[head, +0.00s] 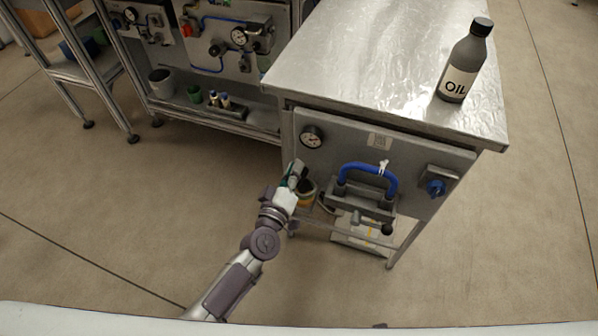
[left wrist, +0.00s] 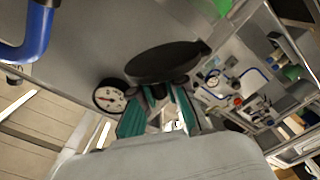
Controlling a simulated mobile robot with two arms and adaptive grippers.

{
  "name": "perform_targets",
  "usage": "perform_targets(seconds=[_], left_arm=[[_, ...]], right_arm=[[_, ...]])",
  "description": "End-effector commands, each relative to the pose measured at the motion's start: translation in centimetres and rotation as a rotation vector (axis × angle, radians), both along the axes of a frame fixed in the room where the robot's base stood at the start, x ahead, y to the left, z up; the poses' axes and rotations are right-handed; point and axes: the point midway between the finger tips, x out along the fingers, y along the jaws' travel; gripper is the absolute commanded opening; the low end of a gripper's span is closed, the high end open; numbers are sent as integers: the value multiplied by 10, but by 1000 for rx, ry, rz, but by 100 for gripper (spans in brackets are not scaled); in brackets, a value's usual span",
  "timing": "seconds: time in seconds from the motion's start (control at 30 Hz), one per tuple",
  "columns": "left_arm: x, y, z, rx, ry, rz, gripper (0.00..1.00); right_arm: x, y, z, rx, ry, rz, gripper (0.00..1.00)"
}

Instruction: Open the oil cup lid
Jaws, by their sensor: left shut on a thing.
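My left gripper (head: 291,181) is at the left front corner of the metal workbench, below the round gauge. In the left wrist view its green-padded fingers (left wrist: 160,112) are shut on the dark round oil cup lid (left wrist: 165,63), which lies across the fingertips. In the head view the gripper largely hides the lid and any cup body, so I cannot tell whether the lid is raised off the cup. My right gripper is not in view.
A grey oil bottle (head: 466,62) stands on the bench top (head: 370,50). The front panel carries a gauge (head: 312,137), a blue hose (head: 369,169) and a blue knob (head: 435,187). A banded container (head: 306,190) shows just right of the gripper. Open floor lies in front.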

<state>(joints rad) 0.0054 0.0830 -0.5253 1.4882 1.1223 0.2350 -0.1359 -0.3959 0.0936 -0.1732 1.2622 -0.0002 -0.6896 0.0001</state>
Motion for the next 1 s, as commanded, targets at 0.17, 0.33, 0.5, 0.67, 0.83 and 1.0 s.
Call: perform_targets(seconds=[0.17,0.33,0.5,0.67,0.83,1.0], left_arm=[[2,9,-2,-155,51,1,0],[4,15,-3,-285,94,1,0],[6,20,-3,-388,128,1,0],[6,23,-4,-454,150,1,0],[7,25,-5,-492,163,1,0],[7,25,-5,-507,168,1,0]], right_arm=[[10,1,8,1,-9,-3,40],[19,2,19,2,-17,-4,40],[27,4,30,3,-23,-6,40],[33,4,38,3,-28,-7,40],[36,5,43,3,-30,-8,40],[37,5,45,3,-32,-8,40]])
